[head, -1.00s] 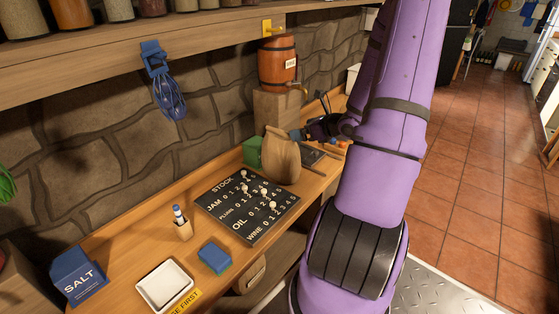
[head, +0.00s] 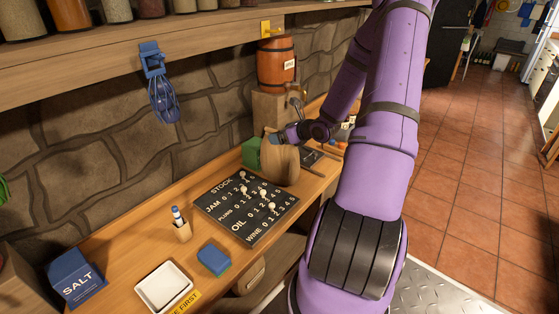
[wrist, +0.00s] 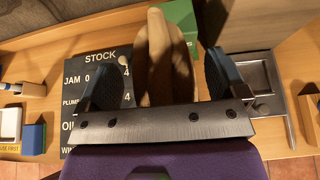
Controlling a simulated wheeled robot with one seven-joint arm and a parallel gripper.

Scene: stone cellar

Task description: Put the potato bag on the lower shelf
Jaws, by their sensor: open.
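The potato bag appears to be the tan sack (head: 283,165), upright on the wooden counter beside the stock board; no label shows. My gripper (head: 277,138) is at the upper part of the sack, partly hidden by my arm. In the wrist view my gripper (wrist: 160,75) is open, with one dark blue finger on each side of the sack (wrist: 155,55). I cannot tell whether either finger touches it. A space under the counter, partly visible at its front, seems to be the lower shelf (head: 285,283); my arm hides much of it.
The black stock board (head: 245,205) with white pegs lies left of the sack, and a green box (head: 251,152) stands behind it. A barrel (head: 277,66) on a wooden block stands beyond.

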